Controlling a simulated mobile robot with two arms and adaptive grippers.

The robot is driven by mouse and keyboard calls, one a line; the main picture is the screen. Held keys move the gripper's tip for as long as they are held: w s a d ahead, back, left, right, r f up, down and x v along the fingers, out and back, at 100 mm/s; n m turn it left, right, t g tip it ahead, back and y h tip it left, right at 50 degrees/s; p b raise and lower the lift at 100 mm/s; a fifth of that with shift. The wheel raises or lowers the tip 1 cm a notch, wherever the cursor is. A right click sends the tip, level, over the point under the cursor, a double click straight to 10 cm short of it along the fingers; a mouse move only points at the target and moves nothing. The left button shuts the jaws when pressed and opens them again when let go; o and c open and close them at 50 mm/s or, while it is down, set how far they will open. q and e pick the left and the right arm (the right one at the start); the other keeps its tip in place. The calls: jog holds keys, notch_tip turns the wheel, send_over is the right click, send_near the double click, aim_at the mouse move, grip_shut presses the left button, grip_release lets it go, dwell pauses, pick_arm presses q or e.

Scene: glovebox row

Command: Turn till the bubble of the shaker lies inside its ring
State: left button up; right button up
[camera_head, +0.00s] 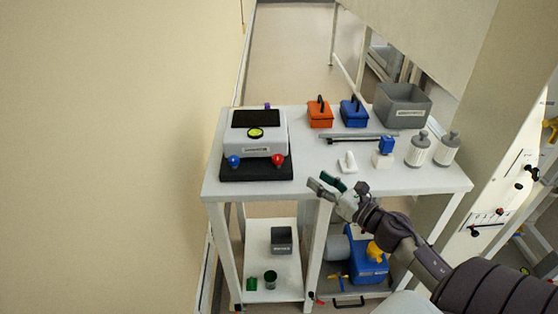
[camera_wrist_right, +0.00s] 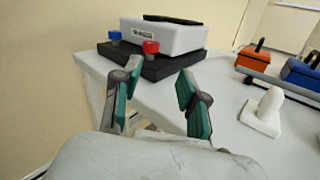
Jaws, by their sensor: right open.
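The shaker (camera_head: 262,142) is a white box with a dark top on a black base (camera_head: 240,174), at the left of the white table. A round yellow-green bubble level (camera_head: 256,133) sits on its top; the bubble is too small to place against its ring. A blue knob (camera_head: 234,161) and a red knob (camera_head: 278,160) stand at the front corners. In the right wrist view the red knob (camera_wrist_right: 151,48) and blue knob (camera_wrist_right: 115,37) show beyond the fingers. My right gripper (camera_head: 322,183) is open and empty, at the table's front edge, right of the red knob. My left gripper is not in view.
An orange box (camera_head: 320,115), a blue box (camera_head: 354,114) and a grey bin (camera_head: 402,107) stand at the back. A white stand (camera_head: 347,163), a blue-topped piece (camera_head: 385,147) and two white canisters (camera_head: 418,149) stand at the right. A wall is close on the left.

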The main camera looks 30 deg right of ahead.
aim_at(282, 160)
jog(key=w+a+n+p, duration=0.1)
jog(key=w, duration=0.3)
jog(key=w+a+n+p, duration=0.1)
jog(key=w, duration=0.3)
jog(key=w+a+n+y+p, duration=0.1)
jog(key=w, duration=0.3)
jog(key=shift+w+a+r, duration=0.1)
jog(key=shift+w+a, duration=0.05)
jog(key=shift+w, duration=0.1)
jog(key=shift+w+a+g+y, duration=0.15)
jog(key=shift+w+g+y, duration=0.15)
jog(key=shift+w, duration=0.15)
grip_shut()
jog(key=shift+p, duration=0.3)
